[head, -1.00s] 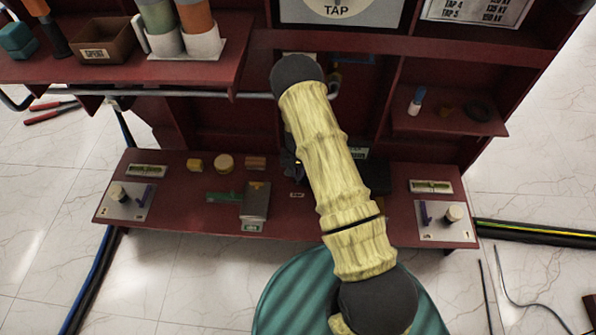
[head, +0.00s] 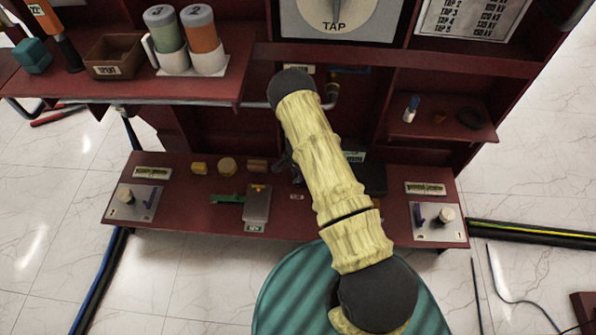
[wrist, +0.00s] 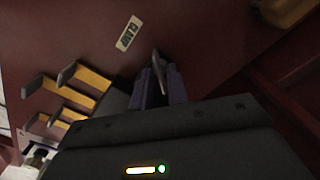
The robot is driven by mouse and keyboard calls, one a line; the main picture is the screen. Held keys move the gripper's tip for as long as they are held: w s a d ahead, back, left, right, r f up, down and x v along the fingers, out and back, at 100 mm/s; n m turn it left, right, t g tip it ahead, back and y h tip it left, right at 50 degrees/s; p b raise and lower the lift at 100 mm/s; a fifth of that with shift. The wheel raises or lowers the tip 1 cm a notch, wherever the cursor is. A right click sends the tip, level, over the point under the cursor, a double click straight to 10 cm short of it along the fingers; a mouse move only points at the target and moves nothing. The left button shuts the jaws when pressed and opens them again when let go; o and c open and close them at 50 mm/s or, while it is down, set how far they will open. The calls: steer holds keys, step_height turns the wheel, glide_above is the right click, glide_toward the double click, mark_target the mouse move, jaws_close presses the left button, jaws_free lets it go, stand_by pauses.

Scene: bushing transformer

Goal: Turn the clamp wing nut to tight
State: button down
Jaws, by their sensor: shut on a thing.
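In the wrist view the two fingers of my gripper (wrist: 160,88) are shut on a thin grey piece, the wing nut (wrist: 157,62), which stands up between their tips. Only its upper edge shows, so how far it is turned cannot be told. A pale label reading CLAMP (wrist: 128,33) lies on the dark red surface just beyond it. In the head view my arm covers the wing nut and most of my gripper; a small dark part of the gripper (head: 283,160) shows left of the arm above the lower shelf.
The lower red shelf (head: 330,225) carries a green-handled grey block (head: 257,203), several small yellow and brown pieces, and a panel with a knob at each end. In the wrist view orange bars with dark ends (wrist: 88,77) stand left of my gripper. An upper shelf (head: 180,92) holds cups and a box.

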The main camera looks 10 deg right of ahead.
steer(key=m+p, duration=0.2)
steer(key=m, duration=0.3)
steer(key=shift+r, duration=0.1)
steer(key=m, duration=0.5)
steer(key=shift+p, duration=0.35)
steer(key=c, duration=1.6)
jaws_free()
step_height(320, 180, up, 17)
steer(key=p, duration=0.5)
steer(key=shift+p, duration=0.4)
steer(key=shift+r, duration=0.1)
